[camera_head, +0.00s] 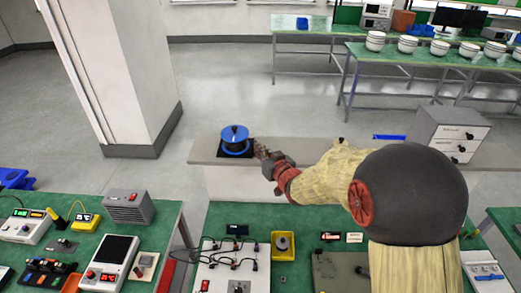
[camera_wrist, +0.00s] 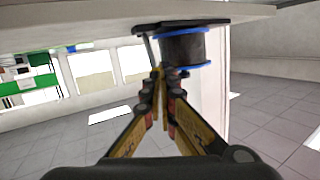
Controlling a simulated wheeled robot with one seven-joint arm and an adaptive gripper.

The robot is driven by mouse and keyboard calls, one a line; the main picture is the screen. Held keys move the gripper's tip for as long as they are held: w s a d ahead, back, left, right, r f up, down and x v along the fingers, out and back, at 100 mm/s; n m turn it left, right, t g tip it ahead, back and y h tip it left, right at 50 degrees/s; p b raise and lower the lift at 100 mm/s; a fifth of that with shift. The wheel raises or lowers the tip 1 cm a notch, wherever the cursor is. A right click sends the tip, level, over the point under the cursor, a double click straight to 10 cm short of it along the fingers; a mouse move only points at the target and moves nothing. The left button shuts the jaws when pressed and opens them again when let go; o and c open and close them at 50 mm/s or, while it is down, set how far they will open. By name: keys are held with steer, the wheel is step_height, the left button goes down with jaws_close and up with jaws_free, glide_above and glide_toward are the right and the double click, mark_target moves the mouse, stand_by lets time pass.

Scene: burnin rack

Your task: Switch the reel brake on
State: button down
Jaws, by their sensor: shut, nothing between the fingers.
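The reel (camera_head: 235,133) has blue flanges and stands on a dark base plate (camera_head: 236,152) on the pale counter. In the wrist view, which looks upside down, the reel (camera_wrist: 184,47) shows a dark core between blue rims, with its base plate (camera_wrist: 165,24) above. My gripper (camera_head: 262,150) is at the right side of the reel. In the wrist view my gripper's fingertips (camera_wrist: 159,74) are together and empty, close to the reel; I cannot tell if they touch. A thin dark post (camera_wrist: 148,50) stands beside the reel, partly behind the fingertips; I cannot tell whether it is the brake.
A grey drawer cabinet (camera_head: 449,134) stands on the counter to the right. Green benches with instruments (camera_head: 108,262) and a wired board (camera_head: 232,267) lie in front. A white pillar (camera_head: 120,70) rises at the left. The counter left of the reel is clear.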

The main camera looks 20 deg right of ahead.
steer(key=shift+w+r+g+p, duration=0.2)
steer(key=shift+r+g+p, duration=0.1)
steer(key=shift+p, duration=0.65)
